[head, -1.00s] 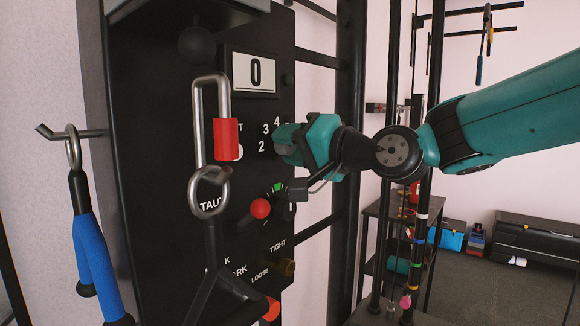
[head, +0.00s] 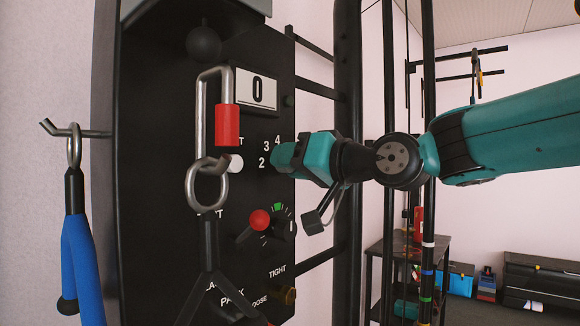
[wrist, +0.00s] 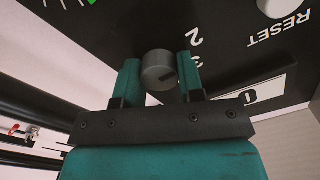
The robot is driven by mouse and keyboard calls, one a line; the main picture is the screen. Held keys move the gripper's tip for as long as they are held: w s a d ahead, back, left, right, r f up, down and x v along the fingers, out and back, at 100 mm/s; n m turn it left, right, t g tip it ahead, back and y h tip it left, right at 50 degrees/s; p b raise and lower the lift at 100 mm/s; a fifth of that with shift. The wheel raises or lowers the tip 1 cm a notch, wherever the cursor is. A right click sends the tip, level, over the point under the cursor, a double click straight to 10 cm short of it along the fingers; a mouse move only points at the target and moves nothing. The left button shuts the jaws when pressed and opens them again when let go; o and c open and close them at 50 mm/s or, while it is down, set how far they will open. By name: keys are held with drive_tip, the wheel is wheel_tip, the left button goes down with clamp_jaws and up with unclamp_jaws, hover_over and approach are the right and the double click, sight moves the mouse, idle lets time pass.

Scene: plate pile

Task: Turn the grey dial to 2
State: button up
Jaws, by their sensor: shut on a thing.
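The grey dial (wrist: 158,68) sits between my gripper's two teal fingers in the wrist view. My gripper (wrist: 160,78) is shut on it, one finger on each side. A short dark mark shows on the dial's face, but I cannot tell exactly which number it points at. The white number 2 (wrist: 192,37) is beside the dial, with the 3 partly hidden by a finger. In the head view my gripper (head: 284,156) is at the panel's right side, just right of the numbers 2 (head: 262,162), 3 and 4, and hides the dial.
The black panel (head: 160,200) bears a display reading 0 (head: 257,89), a white button (head: 236,163), a red-knobbed lever (head: 260,220) and a brass knob (head: 286,296). A steel carabiner (head: 200,125) with a red sleeve hangs in front. Black rails (head: 345,110) stand behind my arm.

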drive_tip(key=o, duration=0.9)
drive_tip(key=shift+d, duration=0.1)
drive_tip(key=b+v, duration=0.3)
drive_tip(key=v, duration=1.4)
drive_tip(key=shift+s+d+f, duration=0.1)
